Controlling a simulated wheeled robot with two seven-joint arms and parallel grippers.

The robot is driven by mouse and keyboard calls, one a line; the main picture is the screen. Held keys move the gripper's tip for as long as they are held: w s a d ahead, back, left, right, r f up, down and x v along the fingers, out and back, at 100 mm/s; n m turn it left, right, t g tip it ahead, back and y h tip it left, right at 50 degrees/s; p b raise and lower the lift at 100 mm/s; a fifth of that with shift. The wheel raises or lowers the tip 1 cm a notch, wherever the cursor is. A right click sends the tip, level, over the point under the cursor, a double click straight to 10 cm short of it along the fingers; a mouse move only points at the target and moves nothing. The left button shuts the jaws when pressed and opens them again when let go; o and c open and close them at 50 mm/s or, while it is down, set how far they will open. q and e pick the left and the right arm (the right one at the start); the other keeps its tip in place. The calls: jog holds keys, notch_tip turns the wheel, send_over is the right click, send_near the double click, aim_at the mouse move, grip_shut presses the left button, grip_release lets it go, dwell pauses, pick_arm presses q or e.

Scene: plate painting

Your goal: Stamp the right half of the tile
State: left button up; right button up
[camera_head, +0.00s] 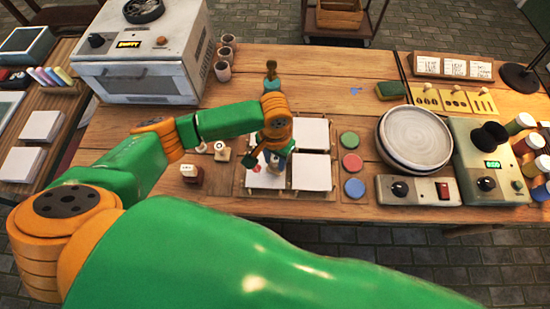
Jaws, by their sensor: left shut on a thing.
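My left gripper (271,160) points down over the near-left tile of a set of white tiles on a wooden board. It is shut on a small stamp, mostly hidden by the fingers and wrist. The near-left tile (257,173) is partly covered by the gripper, and small red marks show on its face. I cannot tell whether the stamp touches it. The near-right tile (312,172) and far-right tile (313,134) look blank. Green (350,140), red (352,164) and blue (354,188) round ink pads lie right of the board. My right gripper is not in view.
Other stamps (192,173) stand left of the board. A kiln (140,80) and several cups (224,60) are at the back left. A potter's wheel (416,137) and a grey device (487,175) stand at the right. A green sponge (391,90) lies behind the wheel.

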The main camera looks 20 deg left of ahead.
pick_arm(q)
jog(key=shift+f, duration=0.5)
jog(key=shift+s, duration=0.1)
dwell(1.8)
notch_tip(320, 180, up, 5)
jog(key=p, duration=0.7)
jog(key=shift+r, duration=0.2)
jog(key=shift+r+p, duration=0.5)
jog(key=shift+r, duration=0.35)
jog(key=shift+f, duration=0.1)
